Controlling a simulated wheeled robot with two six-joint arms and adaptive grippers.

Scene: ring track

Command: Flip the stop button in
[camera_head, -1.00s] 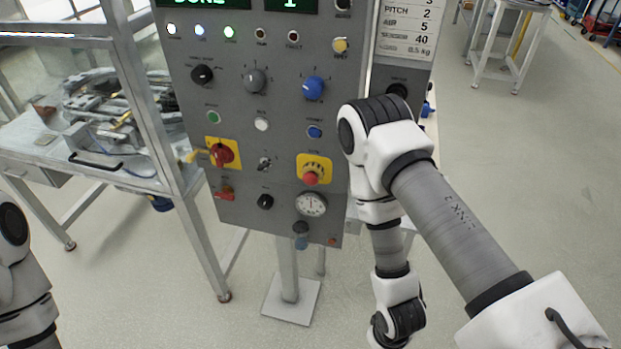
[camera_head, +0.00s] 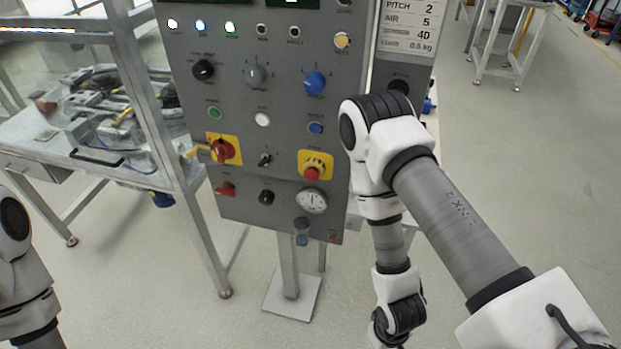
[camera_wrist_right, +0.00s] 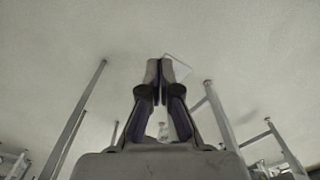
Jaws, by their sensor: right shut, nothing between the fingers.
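The stop button (camera_head: 312,173) is a red mushroom knob on a yellow square plate, low on the right part of the grey control panel (camera_head: 235,120). It sticks out from the panel; I cannot tell whether it is pressed or released. My right arm stands to the right of the panel, and its gripper is outside the head view. In the right wrist view my right gripper (camera_wrist_right: 160,62) is shut and empty, pointing over the pale floor, with no button in sight. My left gripper is out of view; only part of the left arm shows at the left edge.
A red rotary switch (camera_head: 223,150) on a yellow plate sits left of the button. A round gauge (camera_head: 312,200) is just below it. A metal workbench (camera_head: 110,172) with parts stands at the left. Open floor (camera_head: 510,180) lies to the right.

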